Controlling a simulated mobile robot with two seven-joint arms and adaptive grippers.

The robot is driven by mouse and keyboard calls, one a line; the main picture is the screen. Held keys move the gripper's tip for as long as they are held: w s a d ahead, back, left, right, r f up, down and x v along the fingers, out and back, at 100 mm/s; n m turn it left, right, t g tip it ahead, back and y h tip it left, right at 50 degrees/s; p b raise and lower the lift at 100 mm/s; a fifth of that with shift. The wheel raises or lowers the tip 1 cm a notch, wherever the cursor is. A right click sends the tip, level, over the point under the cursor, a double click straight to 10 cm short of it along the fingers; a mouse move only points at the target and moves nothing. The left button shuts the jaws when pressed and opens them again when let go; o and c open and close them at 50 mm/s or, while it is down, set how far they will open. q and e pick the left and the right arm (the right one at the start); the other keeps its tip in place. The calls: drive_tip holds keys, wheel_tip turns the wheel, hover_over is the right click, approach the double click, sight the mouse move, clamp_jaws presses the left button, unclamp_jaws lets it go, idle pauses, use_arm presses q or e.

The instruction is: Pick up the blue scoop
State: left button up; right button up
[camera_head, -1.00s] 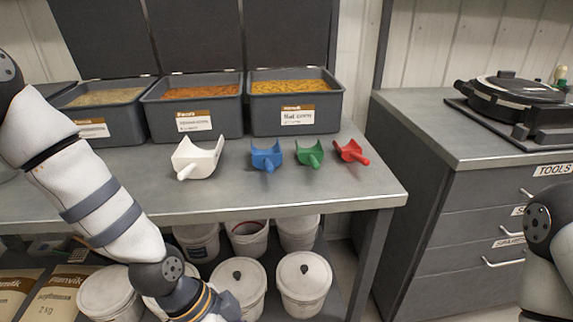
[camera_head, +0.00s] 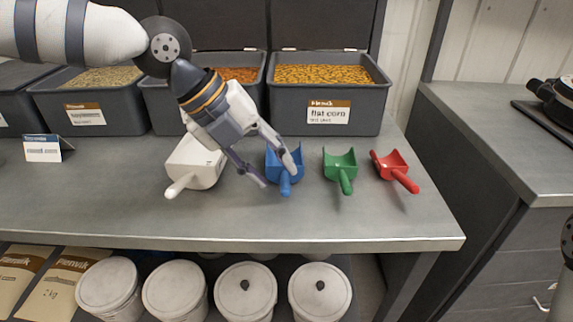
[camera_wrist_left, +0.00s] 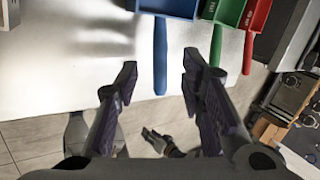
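The blue scoop (camera_head: 285,166) lies on the grey table, its handle pointing to the front edge. In the left wrist view its blue handle (camera_wrist_left: 160,60) shows between and beyond my fingertips. My left gripper (camera_head: 279,177) is open over the scoop, with one finger to the left of the handle and the other in front of the scoop's right part. It also shows open and empty in the left wrist view (camera_wrist_left: 158,75). I cannot tell its exact height above the table.
A white scoop (camera_head: 194,166) lies left of the blue one. A green scoop (camera_head: 340,164) and a red scoop (camera_head: 392,166) lie to its right. Grain bins stand behind, including the flat corn bin (camera_head: 290,105). The table front (camera_head: 330,222) is clear.

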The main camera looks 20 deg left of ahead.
sight(282, 181)
use_arm(q)
drive_tip(key=x, duration=0.5)
drive_tip(key=shift+f, duration=0.15)
clamp_jaws()
use_arm(e)
drive_tip(key=shift+s+f, duration=0.2)
drive_tip(key=shift+f, duration=0.05)
use_arm(q)
wheel_tip(282, 181, up, 3)
drive_tip(key=shift+r, duration=0.15)
drive_tip(key=s+a+r+p, duration=0.1)
drive_tip(key=s+a+r, duration=0.1)
drive_tip(key=s+r, duration=0.8)
drive_tip(key=s, duration=0.4)
drive_tip(key=shift+a+p, duration=0.3)
use_arm(e)
drive_tip(key=w+r+t, duration=0.1)
drive_tip(key=w+r, duration=0.1)
drive_tip(key=shift+w+r, duration=0.3)
drive_tip(key=shift+w, duration=0.05)
use_arm(q)
drive_tip(key=shift+w, duration=0.1)
